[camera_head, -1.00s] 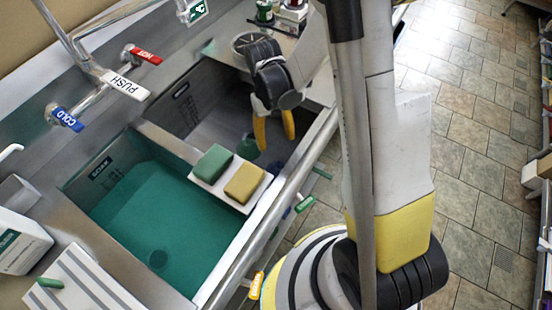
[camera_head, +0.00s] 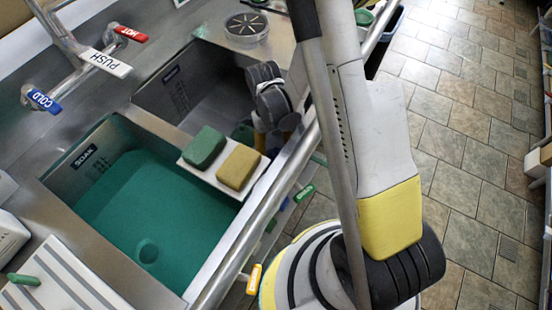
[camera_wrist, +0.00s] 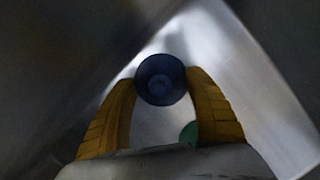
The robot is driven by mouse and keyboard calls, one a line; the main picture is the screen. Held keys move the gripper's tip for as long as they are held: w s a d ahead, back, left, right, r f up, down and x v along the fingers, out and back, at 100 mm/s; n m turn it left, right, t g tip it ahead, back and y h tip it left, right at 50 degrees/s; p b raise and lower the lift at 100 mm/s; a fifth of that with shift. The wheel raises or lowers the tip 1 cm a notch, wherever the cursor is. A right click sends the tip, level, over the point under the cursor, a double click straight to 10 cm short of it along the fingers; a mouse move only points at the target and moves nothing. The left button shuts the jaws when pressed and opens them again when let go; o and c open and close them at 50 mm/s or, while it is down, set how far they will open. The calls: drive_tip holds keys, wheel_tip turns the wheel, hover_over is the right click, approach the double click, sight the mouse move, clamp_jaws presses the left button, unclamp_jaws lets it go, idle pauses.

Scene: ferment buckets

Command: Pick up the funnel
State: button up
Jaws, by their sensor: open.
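A round dark blue thing with rings (camera_wrist: 160,84), which looks like the funnel seen end-on, shows in the wrist view between the tips of my yellow fingers. My gripper (camera_wrist: 162,77) is open around it; I cannot tell whether the fingers touch it. In the head view my gripper (camera_head: 266,145) is low in the far sink basin, and my wrist hides most of what is there. A small green thing (camera_wrist: 188,132) lies lower between the fingers in the wrist view, partly hidden.
The far basin's steel walls (camera_head: 180,88) surround my gripper. A ledge with a green sponge (camera_head: 204,146) and a yellow sponge (camera_head: 238,167) is close on its left. The near basin holds green liquid (camera_head: 140,205). The front rail (camera_head: 245,240) runs close by.

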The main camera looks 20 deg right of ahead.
drive_tip(key=shift+r, duration=0.1)
drive_tip(key=c, duration=1.1)
drive_tip(key=shift+c, duration=0.2)
